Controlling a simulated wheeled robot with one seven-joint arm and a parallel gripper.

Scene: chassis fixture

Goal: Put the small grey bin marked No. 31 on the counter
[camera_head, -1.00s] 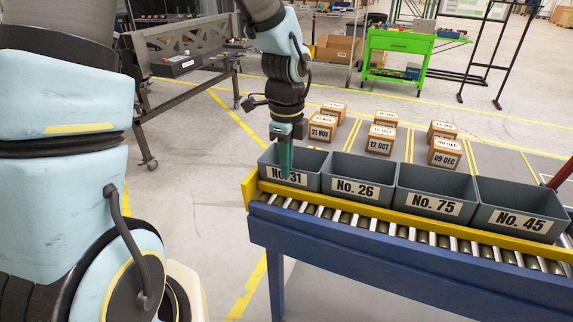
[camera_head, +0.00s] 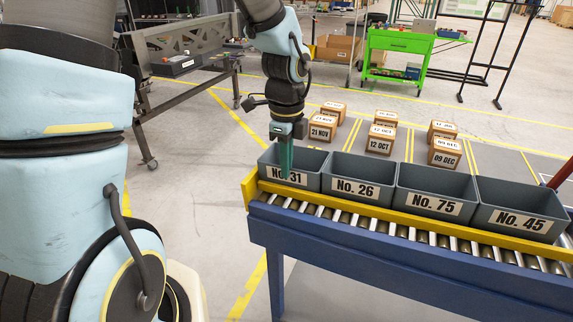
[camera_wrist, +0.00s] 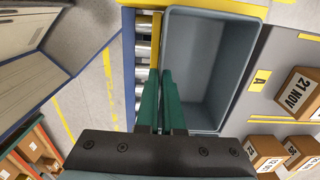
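The small grey bin marked No. 31 (camera_head: 309,171) stands at the left end of a row of similar bins on the roller conveyor. My gripper (camera_head: 286,172) points down at its front wall, and one finger covers part of the label. In the wrist view the fingers (camera_wrist: 160,78) are close together at the wall of the bin (camera_wrist: 222,62), one on each side, and look closed on it. The bin is upright, level with its neighbours, and looks empty. I cannot tell for sure which surface is the counter.
Bins No. 26 (camera_head: 356,190), No. 75 (camera_head: 436,205) and No. 45 (camera_head: 520,222) stand close on the right. The conveyor has a yellow rail (camera_head: 400,218). Date-marked boxes (camera_head: 381,140) lie behind. A grey metal bench (camera_head: 190,42) and a green cart (camera_head: 398,42) stand farther back.

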